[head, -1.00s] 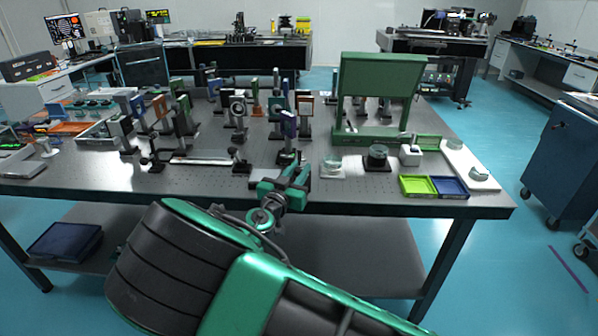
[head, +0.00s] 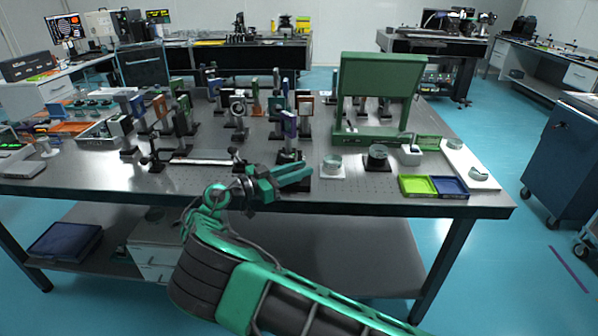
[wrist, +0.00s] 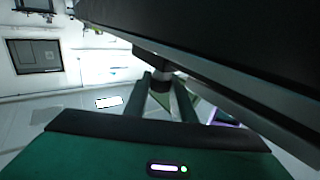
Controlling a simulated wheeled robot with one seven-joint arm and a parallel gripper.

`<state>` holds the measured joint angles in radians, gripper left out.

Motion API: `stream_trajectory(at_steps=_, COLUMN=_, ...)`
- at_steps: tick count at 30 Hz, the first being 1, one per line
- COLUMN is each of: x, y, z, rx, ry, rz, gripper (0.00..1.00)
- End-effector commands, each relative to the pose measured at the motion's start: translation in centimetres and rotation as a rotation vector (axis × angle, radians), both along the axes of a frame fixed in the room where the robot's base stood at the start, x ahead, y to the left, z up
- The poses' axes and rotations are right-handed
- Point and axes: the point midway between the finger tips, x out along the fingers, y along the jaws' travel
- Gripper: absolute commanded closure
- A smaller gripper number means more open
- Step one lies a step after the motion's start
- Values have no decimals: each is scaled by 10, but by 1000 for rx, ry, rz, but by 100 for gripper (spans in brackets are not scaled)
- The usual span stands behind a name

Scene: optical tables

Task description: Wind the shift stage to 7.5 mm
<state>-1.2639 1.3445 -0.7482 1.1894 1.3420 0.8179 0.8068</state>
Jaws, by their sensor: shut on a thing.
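My gripper (head: 304,173) is at the front edge of the near optical table, pointing right, at the foot of a dark mount with a blue upright plate (head: 290,126). I take this mount for the shift stage, but its scale and reading are too small to make out. In the wrist view the two fingers (wrist: 168,98) are close together on a small grey knob (wrist: 166,72) below a dark block. The fingers hide part of the knob. In the head view my gripper hides the knob and the lower front of the mount.
A rail (head: 200,161) lies left of my gripper. Right of it stand glass dishes on a white base (head: 332,170) and a black base (head: 377,163), then green and blue trays (head: 419,187). Several optic mounts crowd behind. A green panel (head: 380,90) stands at the back right.

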Motion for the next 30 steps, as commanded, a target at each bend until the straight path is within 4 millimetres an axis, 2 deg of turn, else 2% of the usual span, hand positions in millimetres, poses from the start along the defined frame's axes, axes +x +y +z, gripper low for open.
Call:
stream_trajectory(at_steps=13, x=3, y=4, z=1, rx=-3, ry=-1, rz=-90, gripper=99)
stream_trajectory(at_steps=30, x=3, y=5, z=3, rx=-5, ry=0, rz=-111, gripper=98)
